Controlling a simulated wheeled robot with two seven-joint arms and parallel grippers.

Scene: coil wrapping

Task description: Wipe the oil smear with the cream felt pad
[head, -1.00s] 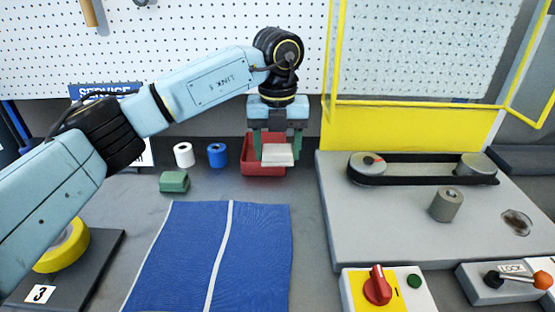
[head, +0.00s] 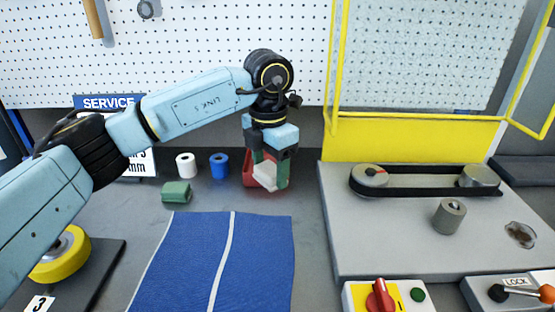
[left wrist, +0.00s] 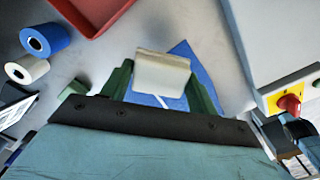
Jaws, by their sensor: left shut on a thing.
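My left gripper (head: 270,172) is shut on the cream felt pad (head: 265,179) and holds it in front of the red bin. In the left wrist view the pad (left wrist: 161,72) sits between the two green fingers. The oil smear (head: 521,234) is a dark, glossy patch on the right side of the grey machine plate (head: 400,245). The gripper is well to the left of the smear, beyond the plate's left edge.
A belt (head: 425,181) on two pulleys and a grey cylinder (head: 449,216) stand on the plate. A yellow-framed guard (head: 420,117) rises behind. A red bin (head: 249,168), white roll (head: 186,165), blue roll (head: 219,165) and green block (head: 176,191) lie near the blue mat (head: 260,260).

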